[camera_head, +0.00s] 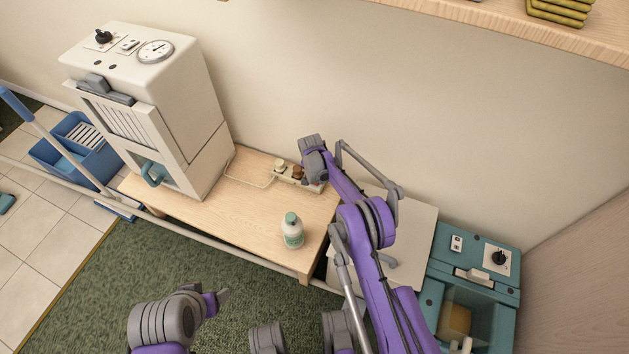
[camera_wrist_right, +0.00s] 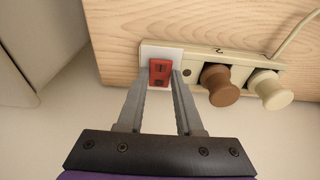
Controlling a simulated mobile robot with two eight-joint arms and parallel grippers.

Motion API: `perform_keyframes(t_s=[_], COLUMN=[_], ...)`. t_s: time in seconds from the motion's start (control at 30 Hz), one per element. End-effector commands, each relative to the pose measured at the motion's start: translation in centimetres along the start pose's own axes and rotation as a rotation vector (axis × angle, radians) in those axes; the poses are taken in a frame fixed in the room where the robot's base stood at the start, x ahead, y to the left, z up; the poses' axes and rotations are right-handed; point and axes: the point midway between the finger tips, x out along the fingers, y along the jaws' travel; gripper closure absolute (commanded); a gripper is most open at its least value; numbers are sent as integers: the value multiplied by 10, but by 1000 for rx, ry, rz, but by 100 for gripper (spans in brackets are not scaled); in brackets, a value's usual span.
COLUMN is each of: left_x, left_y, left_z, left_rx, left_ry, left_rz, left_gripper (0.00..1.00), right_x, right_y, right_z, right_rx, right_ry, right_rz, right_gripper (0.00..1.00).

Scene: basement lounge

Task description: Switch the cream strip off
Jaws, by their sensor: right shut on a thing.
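The cream strip (camera_head: 288,179) lies at the back right of the wooden table, against the wall. In the right wrist view the strip (camera_wrist_right: 243,72) carries a brown plug (camera_wrist_right: 221,86) and a cream plug (camera_wrist_right: 268,90). A red rocker switch (camera_wrist_right: 160,72) sits on a white plate at its left end. My right gripper (camera_wrist_right: 162,78) has its two fingers on either side of the red switch, shut on it. In the head view the right hand hides that end of the strip. My left gripper (camera_head: 223,297) is low over the green carpet, away from the table; its jaw opening is unclear.
A white-and-green bottle (camera_head: 292,231) stands near the table's front edge. A large cream machine (camera_head: 150,110) with a dial fills the table's left. A teal unit (camera_head: 470,280) stands at the right. A wooden shelf (camera_head: 480,22) overhangs at top right.

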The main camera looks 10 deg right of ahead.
Motion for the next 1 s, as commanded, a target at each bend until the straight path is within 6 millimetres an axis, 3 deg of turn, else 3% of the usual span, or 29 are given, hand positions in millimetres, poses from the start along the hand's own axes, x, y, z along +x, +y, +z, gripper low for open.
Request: perform_keyframes(t_s=[0.07, 0.37, 0.4, 0.57, 0.87, 1.0], left_x=[7, 6, 6, 6, 6, 2], left_y=[0, 0, 0, 0, 0, 0], left_z=[2, 1, 1, 1, 1, 0], left_rx=[0, 0, 0, 0, 0, 0], left_ry=[-2, -2, -2, -2, -2, -1], left_rz=[0, 0, 0, 0, 0, 0], left_gripper=[32, 32, 32, 32, 32, 32], right_x=[2, -2, -2, -2, -3, -17], right_y=[0, 0, 0, 0, 0, 0], right_z=[-1, -1, -1, -1, -1, -2], right_rx=[1, 0, 0, 0, 0, -1], right_ry=[-23, -32, -32, -32, -31, -31], right_rz=[0, -2, -2, -2, -1, -2], right_gripper=[100, 100, 63, 35, 35, 35])
